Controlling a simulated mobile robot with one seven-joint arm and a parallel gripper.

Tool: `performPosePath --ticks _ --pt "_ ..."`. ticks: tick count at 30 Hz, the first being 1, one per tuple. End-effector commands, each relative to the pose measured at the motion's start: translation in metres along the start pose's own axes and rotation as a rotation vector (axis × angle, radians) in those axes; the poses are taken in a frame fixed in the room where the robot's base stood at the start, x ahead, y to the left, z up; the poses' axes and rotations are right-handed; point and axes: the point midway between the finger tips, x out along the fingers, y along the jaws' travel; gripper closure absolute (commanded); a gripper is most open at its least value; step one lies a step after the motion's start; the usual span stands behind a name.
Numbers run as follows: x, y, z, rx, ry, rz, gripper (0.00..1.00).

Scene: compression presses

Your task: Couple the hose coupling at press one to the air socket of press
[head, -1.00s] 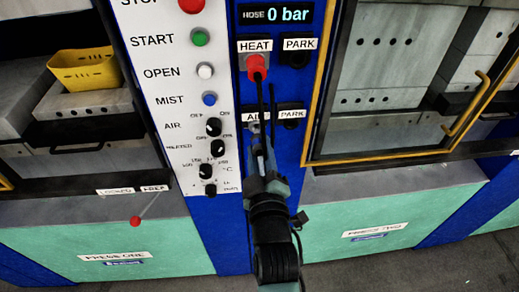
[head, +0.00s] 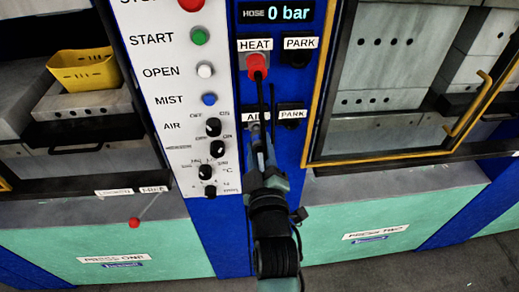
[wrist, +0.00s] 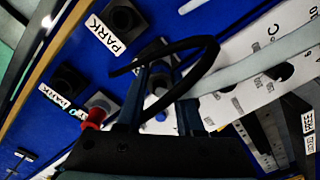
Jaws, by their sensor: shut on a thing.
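The hose coupling (wrist: 158,84) is a small grey piece with a blue part below it, held between the fingers of my gripper (wrist: 156,92). A black hose loops around it in the wrist view. In the head view my gripper (head: 258,142) is at the AIR label (head: 256,115) on the blue column, in front of the air socket. The fingers and hose largely hide the air socket, so I cannot tell whether the coupling is seated. The display (head: 275,14) reads hose 0 bar.
Above, a red plug (head: 257,66) sits in the HEAT socket. Black PARK sockets (head: 297,58) (head: 291,108) are to the right. The control panel (head: 180,100) with knobs is close on the left. Press two's yellow-edged door (head: 312,120) borders the column's right side.

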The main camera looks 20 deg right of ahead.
Motion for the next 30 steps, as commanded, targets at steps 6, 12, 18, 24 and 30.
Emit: performPosePath --ticks 6,12,18,24,30 --pt "0.006 0.0 0.0 0.001 0.0 0.0 1.0" --pt "0.011 0.0 0.0 0.002 0.001 0.001 1.0" --pt "0.016 0.0 0.0 0.001 0.001 0.001 1.0" --pt "0.021 0.0 0.0 0.002 0.001 0.001 1.0" --pt "0.024 0.0 0.0 0.002 0.001 0.0 1.0"
